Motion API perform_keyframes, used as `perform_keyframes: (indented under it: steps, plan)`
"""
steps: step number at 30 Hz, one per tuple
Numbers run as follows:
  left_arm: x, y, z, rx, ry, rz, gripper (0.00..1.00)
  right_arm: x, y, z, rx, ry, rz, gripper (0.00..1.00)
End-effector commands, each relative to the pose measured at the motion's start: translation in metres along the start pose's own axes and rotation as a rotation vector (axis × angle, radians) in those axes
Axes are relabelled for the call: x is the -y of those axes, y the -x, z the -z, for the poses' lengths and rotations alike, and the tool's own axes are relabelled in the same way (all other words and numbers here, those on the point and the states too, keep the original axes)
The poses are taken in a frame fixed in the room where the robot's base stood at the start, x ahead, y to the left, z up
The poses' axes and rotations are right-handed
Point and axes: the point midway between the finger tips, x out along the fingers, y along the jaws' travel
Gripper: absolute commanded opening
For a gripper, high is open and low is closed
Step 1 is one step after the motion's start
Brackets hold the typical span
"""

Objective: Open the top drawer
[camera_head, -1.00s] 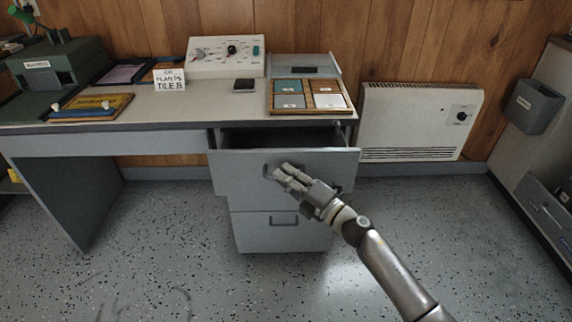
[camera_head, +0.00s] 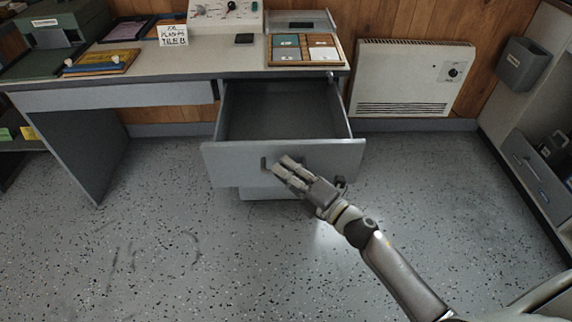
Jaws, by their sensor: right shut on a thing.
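The top drawer (camera_head: 232,165) of the grey desk pedestal is pulled far out. Its inside (camera_head: 282,112) shows and looks empty. My right gripper (camera_head: 281,168) is at the drawer front, shut on the drawer's dark handle (camera_head: 265,163). The fingers hide most of the handle. The lower drawer (camera_head: 262,193) is mostly hidden under the open top drawer. My left gripper is not in view.
The desk top (camera_head: 205,60) holds a sign (camera_head: 173,35), a wooden tray of tiles (camera_head: 304,49) and a control box (camera_head: 226,14). A white heater (camera_head: 411,79) stands at the wall on the right. The speckled floor (camera_head: 150,255) in front is clear.

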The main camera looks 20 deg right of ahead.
Motion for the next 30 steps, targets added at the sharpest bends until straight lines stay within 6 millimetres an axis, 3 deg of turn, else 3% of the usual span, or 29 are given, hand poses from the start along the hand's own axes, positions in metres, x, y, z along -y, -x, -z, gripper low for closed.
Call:
perform_keyframes:
  steps: [10,11,12,23,30]
  plan:
    - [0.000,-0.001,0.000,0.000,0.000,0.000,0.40,0.000,0.000,0.000,0.002,0.000,0.001,0.00]
    - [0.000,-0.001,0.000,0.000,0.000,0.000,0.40,0.000,0.000,0.000,0.002,0.000,0.001,0.14]
    - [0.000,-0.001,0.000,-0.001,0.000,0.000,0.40,0.000,0.000,0.000,0.002,0.000,0.001,0.19]
    - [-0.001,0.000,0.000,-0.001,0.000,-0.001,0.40,0.000,0.002,0.000,0.001,0.000,0.000,0.19]
    - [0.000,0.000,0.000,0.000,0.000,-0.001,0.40,0.001,0.028,0.000,0.001,-0.001,0.002,0.19]
